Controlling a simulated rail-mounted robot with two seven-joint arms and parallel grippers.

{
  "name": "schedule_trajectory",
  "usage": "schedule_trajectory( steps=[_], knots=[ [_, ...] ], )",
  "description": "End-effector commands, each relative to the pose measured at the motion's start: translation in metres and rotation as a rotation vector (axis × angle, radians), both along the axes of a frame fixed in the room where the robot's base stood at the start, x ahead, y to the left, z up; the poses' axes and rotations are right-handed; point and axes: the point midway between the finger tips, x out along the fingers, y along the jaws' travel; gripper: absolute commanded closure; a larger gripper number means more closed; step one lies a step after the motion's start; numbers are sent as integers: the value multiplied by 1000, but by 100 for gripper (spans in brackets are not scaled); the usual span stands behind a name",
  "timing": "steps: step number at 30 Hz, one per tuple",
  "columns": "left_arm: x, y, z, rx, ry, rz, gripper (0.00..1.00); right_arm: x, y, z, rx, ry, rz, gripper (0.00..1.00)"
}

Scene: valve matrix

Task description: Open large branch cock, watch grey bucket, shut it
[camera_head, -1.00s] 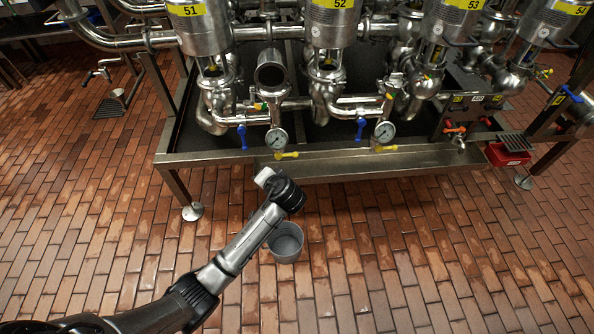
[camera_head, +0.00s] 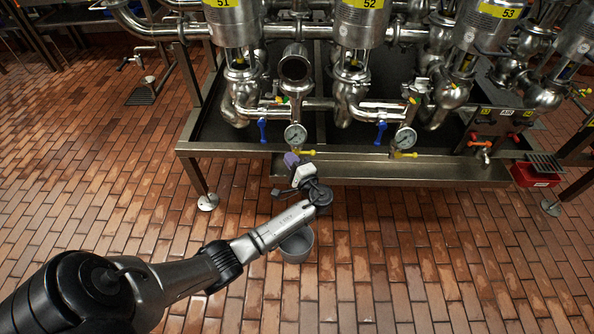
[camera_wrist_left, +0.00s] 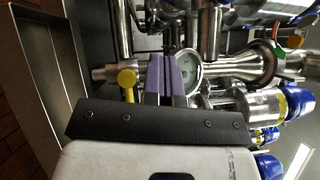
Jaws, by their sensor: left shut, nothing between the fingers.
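My left gripper (camera_head: 291,160) is at the front edge of the valve frame, just below the left pressure gauge (camera_head: 295,136). Its purple fingers (camera_wrist_left: 163,78) are shut and empty. A yellow-handled cock (camera_head: 303,153) sits under that gauge; its yellow end (camera_wrist_left: 126,78) is just left of the fingers in the wrist view, apart from them. A second yellow-handled cock (camera_head: 405,155) is under the right gauge. Blue levers (camera_head: 263,131) hang from the branch pipes. I cannot tell which cock is the large branch one. The grey bucket (camera_head: 297,246) stands on the floor, partly hidden by my left arm.
Steel valves numbered 51 to 53 rise behind the frame. A steel trough (camera_head: 440,170) runs along its front. A red container (camera_head: 535,176) and orange-handled cocks (camera_head: 480,144) are at the right. The tiled floor (camera_head: 430,260) is clear in front.

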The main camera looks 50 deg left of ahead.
Motion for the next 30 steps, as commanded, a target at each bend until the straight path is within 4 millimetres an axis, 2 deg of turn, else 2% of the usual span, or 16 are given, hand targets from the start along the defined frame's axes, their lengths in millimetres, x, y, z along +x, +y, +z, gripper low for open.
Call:
schedule_trajectory(
  steps=[1, 6, 12, 19, 30],
  knots=[
    [1, 11, -2, 3, -3, 2, 100, 0, 0, -8, 1, 0, 0, 57],
    [4, 39, 2, 1, -3, 0, 100, 0, 1, -20, 4, 2, -2, 57],
    [-12, 58, 8, 2, -2, -1, 100, 0, 2, -28, 8, 1, -5, 57],
    [-20, 67, 11, 0, -1, -1, 100, -1, 2, -33, 8, 3, -5, 57],
    [-21, 68, 12, -1, -1, -1, 100, -1, 2, -32, 6, 3, -4, 57]
  ],
)
